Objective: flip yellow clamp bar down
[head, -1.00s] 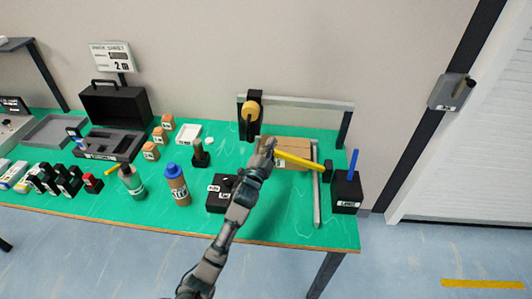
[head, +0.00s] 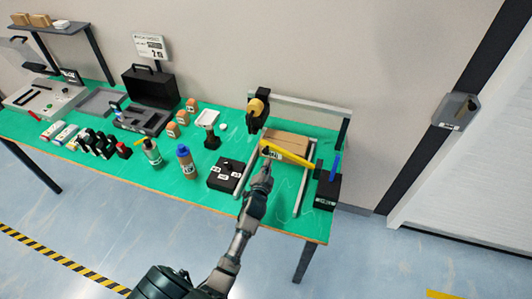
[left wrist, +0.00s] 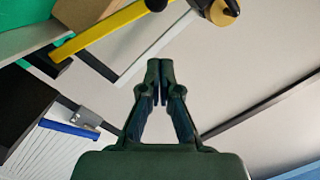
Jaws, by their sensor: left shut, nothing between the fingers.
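The yellow clamp bar (head: 288,154) runs over the front of a brown box (head: 286,140) in the head view. Its right end meets a small black block, and its left end has a dark knob. In the left wrist view the bar (left wrist: 105,27) crosses the upper left, with the dark knob (left wrist: 156,4) at its end. My left gripper (head: 265,168) is just in front of and below the bar's left end in the head view, apparently apart from it. In the left wrist view its fingers (left wrist: 160,66) are together and empty. My right gripper is not in view.
Grey rails (head: 302,190) flank the box, and a grey crossbar (head: 300,104) with a black-and-yellow tool (head: 257,108) stands behind. A black box with a blue lever (head: 327,190) is at the right. A black button box (head: 226,175) and bottles are left of my arm.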

